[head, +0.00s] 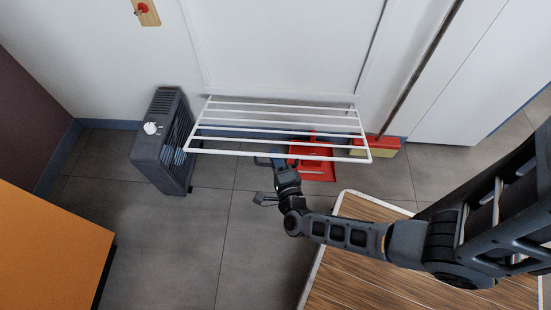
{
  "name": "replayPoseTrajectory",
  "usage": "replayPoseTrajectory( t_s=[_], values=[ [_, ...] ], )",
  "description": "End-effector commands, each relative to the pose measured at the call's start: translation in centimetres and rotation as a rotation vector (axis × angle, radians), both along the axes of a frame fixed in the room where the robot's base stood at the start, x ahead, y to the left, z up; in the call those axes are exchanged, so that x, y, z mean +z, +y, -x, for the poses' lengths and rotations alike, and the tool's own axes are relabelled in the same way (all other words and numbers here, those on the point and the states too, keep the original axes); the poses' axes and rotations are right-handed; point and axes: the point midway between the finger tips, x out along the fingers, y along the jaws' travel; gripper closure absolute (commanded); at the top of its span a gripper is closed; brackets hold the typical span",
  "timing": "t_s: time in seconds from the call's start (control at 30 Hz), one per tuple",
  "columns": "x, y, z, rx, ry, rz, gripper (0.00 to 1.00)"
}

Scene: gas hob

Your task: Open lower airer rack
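A white wire airer rack (283,126) projects from the white door or wall panel in the head view, with several bars running left to right. It looks folded out. Whether it is the upper or lower rack I cannot tell, and no second rack shows clearly. My gripper (277,161) is at the rack's front bar, near its middle. The bars partly cover the gripper, so it seems to be below or behind the front bar. Its fingers are small and dark, and I cannot tell whether they are open, shut or touching the bar.
A dark grey heater (162,150) stands left of the rack. A red dustpan (318,172) and a broom (384,147) are under and right of it. A wood-topped table (350,270) lies under my arm. An orange surface (50,245) is at lower left. Grey floor between is clear.

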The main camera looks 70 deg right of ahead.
Motion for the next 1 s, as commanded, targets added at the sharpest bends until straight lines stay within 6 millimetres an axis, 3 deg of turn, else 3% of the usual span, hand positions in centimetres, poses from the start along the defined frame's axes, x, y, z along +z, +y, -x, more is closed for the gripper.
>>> replayPoseTrajectory(
  t_s=[0.53, 1.0],
  values=[
    [0.7, 5.2, 4.9, 0.000, 0.002, -0.001, 0.77],
    [0.7, 5.6, 5.2, 0.000, 0.001, -0.001, 0.77]
  ],
)
